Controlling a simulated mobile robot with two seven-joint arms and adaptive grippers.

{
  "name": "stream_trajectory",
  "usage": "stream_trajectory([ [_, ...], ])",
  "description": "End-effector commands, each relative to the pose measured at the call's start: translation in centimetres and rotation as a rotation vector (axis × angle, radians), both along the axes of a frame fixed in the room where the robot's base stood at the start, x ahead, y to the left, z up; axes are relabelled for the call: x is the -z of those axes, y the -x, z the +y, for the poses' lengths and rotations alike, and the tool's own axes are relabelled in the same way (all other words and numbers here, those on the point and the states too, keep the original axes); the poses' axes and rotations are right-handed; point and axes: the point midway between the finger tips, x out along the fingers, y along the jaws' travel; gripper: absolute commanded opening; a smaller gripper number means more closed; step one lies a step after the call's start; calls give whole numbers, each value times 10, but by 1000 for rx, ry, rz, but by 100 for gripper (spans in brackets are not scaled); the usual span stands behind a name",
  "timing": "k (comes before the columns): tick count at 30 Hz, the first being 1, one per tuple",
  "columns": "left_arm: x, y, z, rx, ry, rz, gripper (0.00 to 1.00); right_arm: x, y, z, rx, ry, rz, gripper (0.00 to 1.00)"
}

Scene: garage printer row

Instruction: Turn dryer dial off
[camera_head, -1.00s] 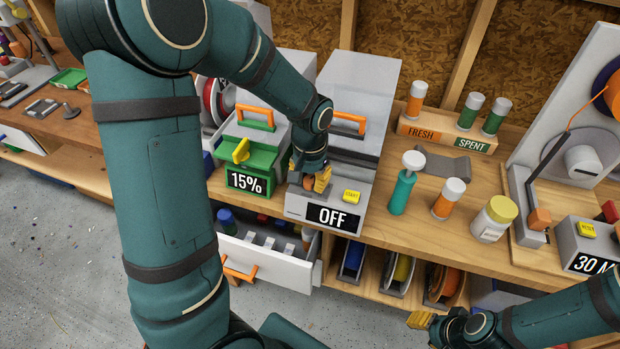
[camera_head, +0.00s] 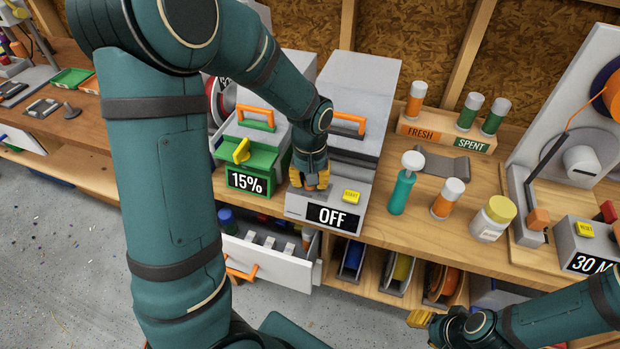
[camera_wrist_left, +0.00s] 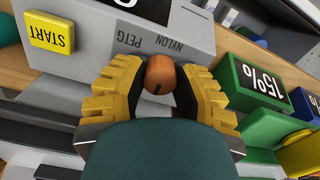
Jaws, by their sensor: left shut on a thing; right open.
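The dryer (camera_head: 360,85) is a grey box with an orange handle, a yellow START button (camera_head: 351,196) and a display (camera_head: 333,217) reading OFF. Its orange dial (camera_wrist_left: 160,75) shows in the left wrist view, with a dark mark on its face and the words PETG and NYLON beside it. My left gripper (camera_head: 311,184) is at the dryer's front panel, its yellow fingers (camera_wrist_left: 159,88) shut on the dial from both sides. In the head view the fingers hide the dial. My right gripper (camera_head: 420,318) is open and empty, low in front of the bench at the lower right.
A green-fronted box (camera_head: 262,158) with a 15% display (camera_head: 247,181) stands left of the dryer. A teal bottle (camera_head: 402,190), an orange canister (camera_head: 447,199) and a yellow-lidded jar (camera_head: 493,219) stand to its right. An open drawer (camera_head: 270,262) juts out below.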

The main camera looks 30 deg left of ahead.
Motion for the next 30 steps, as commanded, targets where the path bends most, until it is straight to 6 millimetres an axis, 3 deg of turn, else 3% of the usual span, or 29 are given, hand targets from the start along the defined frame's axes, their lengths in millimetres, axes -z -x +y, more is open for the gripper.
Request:
stream_trajectory([
  [5,0,0,0,-1,0,0,0,0,0,0,0,0,0,47],
  [6,0,0,0,-1,0,0,35,0,0,0,0,0,0,47],
  [9,0,0,0,0,0,0,64,0,0,0,0,0,0,47],
  [20,-3,0,0,1,0,-1,64,0,0,0,0,0,0,47],
  [23,-13,-1,0,1,1,-4,64,0,0,0,0,0,0,47],
  [30,-60,-1,0,1,1,-8,64,0,0,0,0,0,0,47],
])
